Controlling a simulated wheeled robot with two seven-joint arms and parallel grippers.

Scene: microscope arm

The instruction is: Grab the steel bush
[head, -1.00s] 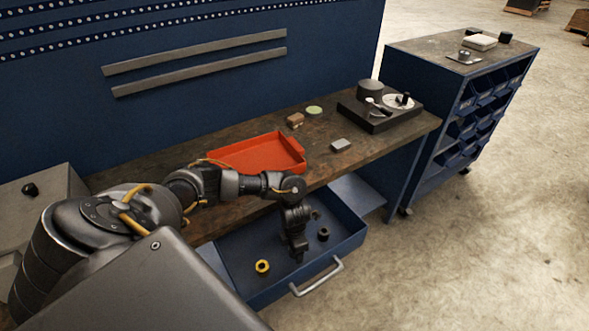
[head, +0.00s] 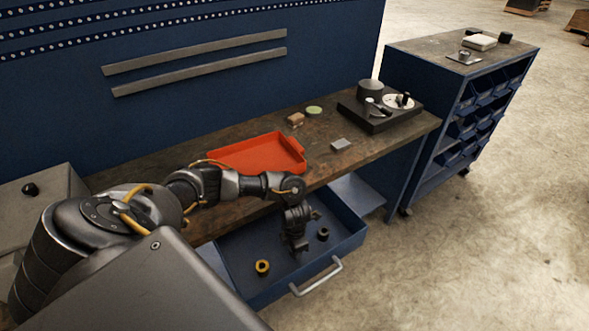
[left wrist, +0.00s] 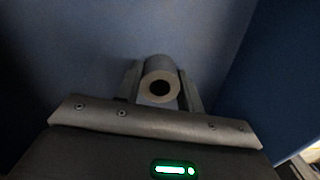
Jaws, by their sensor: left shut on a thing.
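My left gripper (head: 300,248) points down into the open blue drawer (head: 281,291). In the left wrist view, its two fingers stand on either side of a grey steel bush (left wrist: 160,66), a short cylinder with a dark round hole. The gripper is shut on this bush. The head view does not show the held bush clearly, as the gripper covers it. A yellow bush (head: 262,267) is in the drawer left of the gripper, and a dark bush (head: 323,234) is to its right. My right gripper is not in view.
An orange tray (head: 301,153) sits on the workbench above the drawer. A small grey block (head: 340,145) and a black microscope base (head: 379,124) are farther right. The drawer has a front handle (head: 318,276) and raised walls around the gripper.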

